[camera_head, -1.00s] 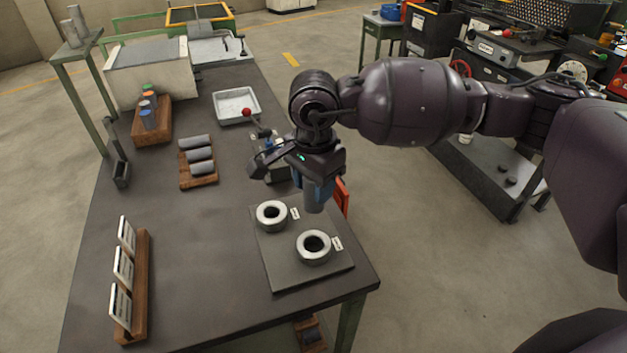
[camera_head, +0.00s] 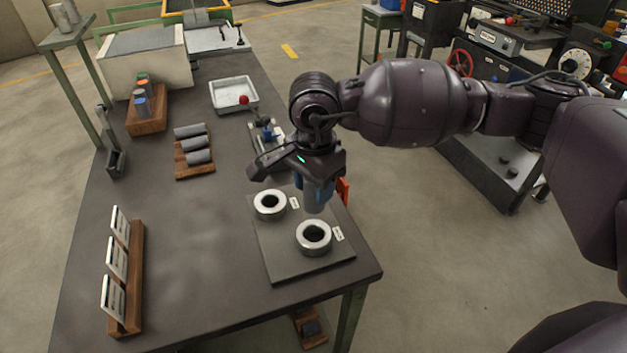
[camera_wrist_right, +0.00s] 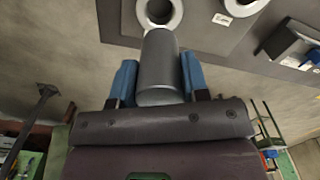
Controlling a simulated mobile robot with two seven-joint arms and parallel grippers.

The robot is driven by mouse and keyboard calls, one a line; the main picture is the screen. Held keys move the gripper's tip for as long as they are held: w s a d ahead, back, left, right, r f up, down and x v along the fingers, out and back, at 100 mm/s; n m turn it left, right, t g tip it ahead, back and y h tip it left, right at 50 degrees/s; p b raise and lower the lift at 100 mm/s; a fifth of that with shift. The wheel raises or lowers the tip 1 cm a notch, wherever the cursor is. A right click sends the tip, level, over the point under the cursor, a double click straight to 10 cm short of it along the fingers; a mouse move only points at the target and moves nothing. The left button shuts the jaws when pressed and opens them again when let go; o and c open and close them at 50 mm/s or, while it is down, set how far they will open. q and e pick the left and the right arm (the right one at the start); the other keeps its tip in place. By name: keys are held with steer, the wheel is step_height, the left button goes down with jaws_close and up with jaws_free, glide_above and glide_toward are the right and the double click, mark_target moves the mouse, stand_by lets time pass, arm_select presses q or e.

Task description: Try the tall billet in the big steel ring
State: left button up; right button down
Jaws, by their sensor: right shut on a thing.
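My right gripper (camera_head: 316,192) is shut on a plain grey cylindrical billet (camera_head: 314,203), held upright above the plate. In the right wrist view the billet (camera_wrist_right: 160,65) sits between the two blue fingers. Two steel rings lie flat on a dark plate (camera_head: 285,263). The nearer ring (camera_head: 313,250) looks slightly larger in the head view; the other ring (camera_head: 268,216) is behind and left. The billet's lower end is above and just behind the nearer ring, apart from it in the picture. The ring labels are too small to read. My left gripper is not in view.
A wooden rack (camera_head: 209,171) with several grey billets, a wooden block (camera_head: 147,121) with coloured-top pieces and a white tray (camera_head: 233,108) stand farther back. A wooden holder with upright cards (camera_head: 131,310) is at the front left. The bench middle is clear.

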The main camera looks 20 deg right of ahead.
steer(key=shift+f+b, duration=0.85)
steer(key=shift+f, duration=0.65)
